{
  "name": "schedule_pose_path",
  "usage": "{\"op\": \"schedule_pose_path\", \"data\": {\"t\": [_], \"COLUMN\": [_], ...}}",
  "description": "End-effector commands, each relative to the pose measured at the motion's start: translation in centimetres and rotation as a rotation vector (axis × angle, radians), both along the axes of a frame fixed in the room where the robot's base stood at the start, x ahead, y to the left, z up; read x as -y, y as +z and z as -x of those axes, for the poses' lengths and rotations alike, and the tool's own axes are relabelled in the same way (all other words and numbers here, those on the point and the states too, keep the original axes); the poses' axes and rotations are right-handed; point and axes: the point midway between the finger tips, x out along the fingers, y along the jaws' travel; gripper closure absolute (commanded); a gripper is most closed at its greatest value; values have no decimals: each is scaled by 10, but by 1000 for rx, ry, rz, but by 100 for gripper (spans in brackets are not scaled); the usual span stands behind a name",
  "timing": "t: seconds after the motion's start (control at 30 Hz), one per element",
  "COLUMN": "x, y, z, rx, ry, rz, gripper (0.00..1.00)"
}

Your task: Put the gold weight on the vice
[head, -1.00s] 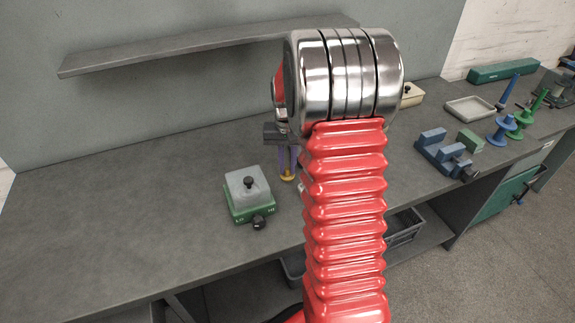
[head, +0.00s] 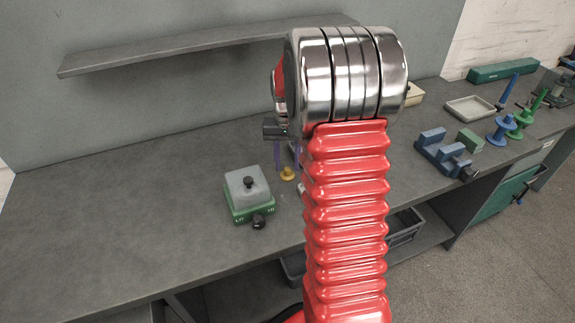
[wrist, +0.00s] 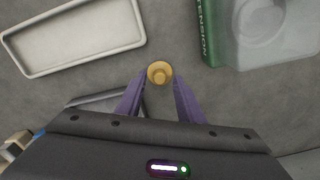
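The gold weight (head: 287,174) stands on the grey bench to the right of a green box. It also shows in the wrist view (wrist: 159,73), between and just at the tips of my purple fingers. My gripper (wrist: 158,84) is open, with a small gap on each side of the weight. In the head view my gripper (head: 288,158) hangs over the weight, partly hidden by my arm. A blue vice (head: 445,155) with two raised jaws stands on the bench to the right.
The green box (head: 249,195) has a clear cover and a black knob. A pale tray (wrist: 84,68) lies left of my gripper in the wrist view. A green block (head: 470,140), blue and green spindles (head: 503,128), and a grey tray (head: 468,108) are near the vice. The left bench is bare.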

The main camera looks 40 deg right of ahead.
Motion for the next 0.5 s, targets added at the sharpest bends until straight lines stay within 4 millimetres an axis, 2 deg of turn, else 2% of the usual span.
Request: {"op": "schedule_pose_path", "data": {"t": [0.5], "x": [0], "y": [87], "z": [-1], "rx": [2], "ry": [0], "rz": [2], "gripper": [66]}}
